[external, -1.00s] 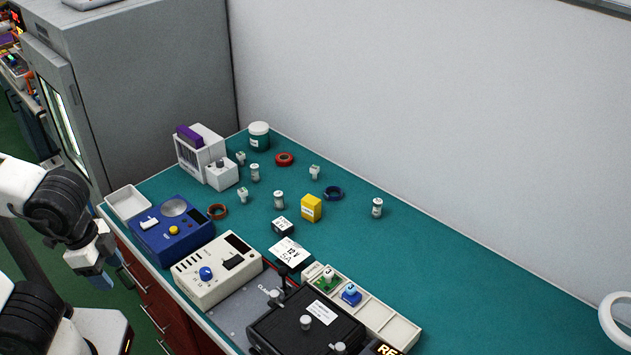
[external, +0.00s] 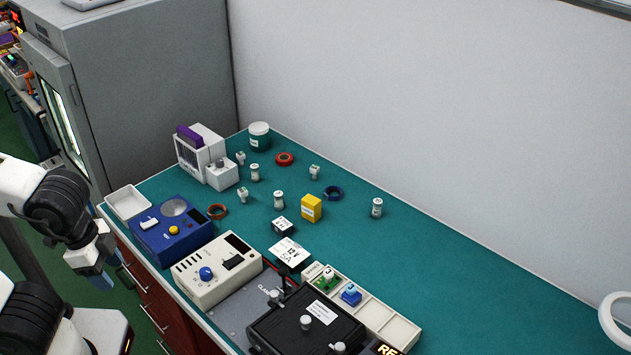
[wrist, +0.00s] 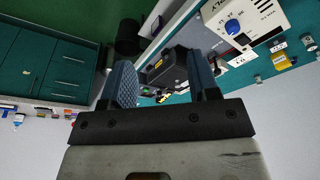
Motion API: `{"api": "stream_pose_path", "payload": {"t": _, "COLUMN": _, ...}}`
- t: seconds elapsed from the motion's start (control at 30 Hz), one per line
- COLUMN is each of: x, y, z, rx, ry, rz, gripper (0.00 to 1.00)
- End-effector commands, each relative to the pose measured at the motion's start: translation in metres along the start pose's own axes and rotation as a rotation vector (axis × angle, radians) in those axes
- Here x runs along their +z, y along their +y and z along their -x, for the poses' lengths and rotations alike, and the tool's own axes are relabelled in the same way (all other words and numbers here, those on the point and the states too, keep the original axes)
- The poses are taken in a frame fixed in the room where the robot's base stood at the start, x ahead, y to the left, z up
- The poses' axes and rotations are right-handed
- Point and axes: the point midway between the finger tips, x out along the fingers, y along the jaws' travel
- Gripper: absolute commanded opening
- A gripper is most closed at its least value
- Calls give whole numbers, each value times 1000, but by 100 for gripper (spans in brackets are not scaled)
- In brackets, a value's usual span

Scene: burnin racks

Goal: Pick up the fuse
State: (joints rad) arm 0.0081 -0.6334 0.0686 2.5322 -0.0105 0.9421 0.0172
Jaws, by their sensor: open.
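Several small pale cylindrical pieces stand on the teal bench mat; I cannot tell for sure which is the fuse. Pieces with metallic-looking bands include one at the right (external: 377,208), one in the middle (external: 278,200) and one farther back (external: 255,173). Other small white pieces stand near them, one at the back (external: 314,172) and one nearer the left (external: 242,195). My gripper (external: 103,281) hangs left of the bench, outside its front edge and well away from these pieces. In the wrist view my gripper (wrist: 162,85) has its two blue fingers apart with nothing between them.
A blue device (external: 172,245), a beige instrument (external: 217,268) and a black box (external: 305,330) line the front edge. A yellow box (external: 311,207), blue ring (external: 334,193) and red ring (external: 285,159) lie among the pieces. The mat's right side is clear; a wall stands behind.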

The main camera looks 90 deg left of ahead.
Motion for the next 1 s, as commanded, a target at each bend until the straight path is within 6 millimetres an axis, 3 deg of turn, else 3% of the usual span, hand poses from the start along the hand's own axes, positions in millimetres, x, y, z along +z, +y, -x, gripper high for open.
{"api": "stream_pose_path", "payload": {"t": 0.4, "x": 0, "y": 0, "z": 0, "rx": 0, "ry": 0, "rz": 0, "gripper": 55}}
{"api": "stream_pose_path", "payload": {"t": 0.47, "x": 0, "y": 0, "z": 0, "rx": 0, "ry": 0, "rz": 0, "gripper": 61}}
{"api": "stream_pose_path", "payload": {"t": 0.77, "x": 0, "y": -1, "z": 0, "rx": -2, "ry": 0, "rz": -1, "gripper": 61}}
{"api": "stream_pose_path", "payload": {"t": 1.0, "x": -12, "y": -18, "z": -6, "rx": -69, "ry": -10, "rz": -49, "gripper": 61}}
